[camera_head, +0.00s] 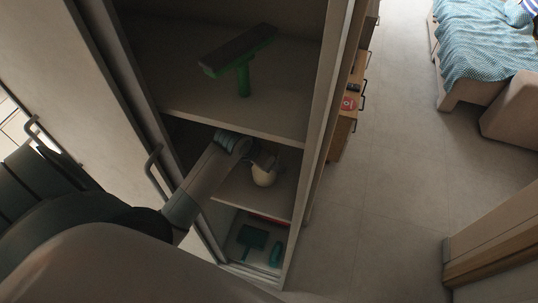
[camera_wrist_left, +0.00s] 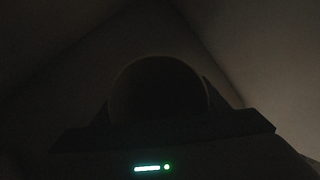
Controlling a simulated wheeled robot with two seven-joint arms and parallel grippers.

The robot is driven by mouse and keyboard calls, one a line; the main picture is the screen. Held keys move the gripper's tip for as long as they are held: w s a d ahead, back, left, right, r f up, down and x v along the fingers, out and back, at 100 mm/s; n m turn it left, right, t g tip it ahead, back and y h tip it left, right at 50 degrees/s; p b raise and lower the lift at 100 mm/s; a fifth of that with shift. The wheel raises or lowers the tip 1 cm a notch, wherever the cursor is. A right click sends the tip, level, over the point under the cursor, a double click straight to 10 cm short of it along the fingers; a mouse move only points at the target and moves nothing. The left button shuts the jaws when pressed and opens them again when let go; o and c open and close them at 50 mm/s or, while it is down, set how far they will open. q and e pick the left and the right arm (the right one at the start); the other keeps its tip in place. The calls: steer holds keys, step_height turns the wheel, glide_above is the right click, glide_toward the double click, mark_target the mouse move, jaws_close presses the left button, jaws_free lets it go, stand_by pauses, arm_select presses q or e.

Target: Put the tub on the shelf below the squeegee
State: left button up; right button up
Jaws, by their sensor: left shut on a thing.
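The green squeegee (camera_head: 239,54) rests on the upper shelf (camera_head: 290,110) of the open cabinet. My left gripper (camera_head: 264,164) reaches into the compartment below it and is shut on a small pale tub (camera_head: 264,176). The tub is over the middle shelf (camera_head: 245,193), close to its surface; I cannot tell whether it touches. In the dark left wrist view the tub (camera_wrist_left: 160,90) is a rounded shape between the fingers. My right gripper is not in view.
The lowest compartment holds a teal dustpan-like item (camera_head: 252,237) and a teal bottle-like item (camera_head: 276,253). The cabinet's right side wall (camera_head: 322,100) and the upper shelf bound my left arm. Open floor (camera_head: 390,200) lies to the right.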

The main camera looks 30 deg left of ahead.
arm_select(q)
steer(key=shift+f, duration=0.15)
steer(key=o, duration=1.1)
steer(key=shift+c, duration=0.2)
steer(key=shift+r, duration=0.2)
